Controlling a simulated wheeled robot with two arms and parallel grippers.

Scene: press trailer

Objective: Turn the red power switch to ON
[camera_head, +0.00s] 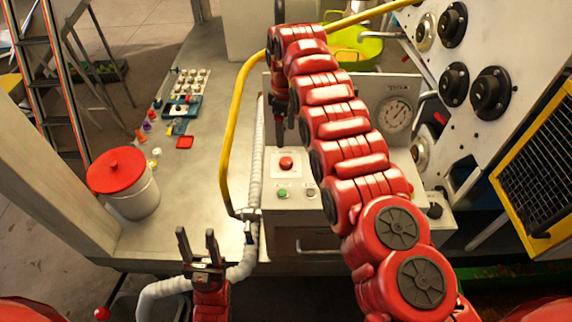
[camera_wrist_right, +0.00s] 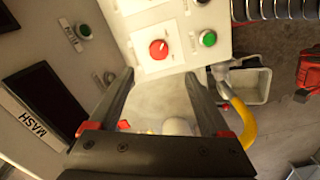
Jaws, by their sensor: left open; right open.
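The red power switch (camera_head: 286,163) is a round red knob on a white plate on top of the pale control box (camera_head: 287,207). Its knob also shows in the right wrist view (camera_wrist_right: 158,49), with a white mark on it. My right gripper (camera_head: 280,140) points down close to the switch in the head view; one finger largely hides the other. In the right wrist view its fingers (camera_wrist_right: 160,75) are apart and empty, with the switch beyond their tips. My left gripper (camera_head: 198,238) is open and empty at the bottom of the head view, away from the switch.
A green button (camera_head: 282,193) sits in front of the switch. A yellow pipe (camera_head: 233,120) and a grey hose (camera_head: 255,150) run left of the box. A gauge (camera_head: 396,115) stands behind. A red-lidded bucket (camera_head: 130,190) stands left on the counter.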

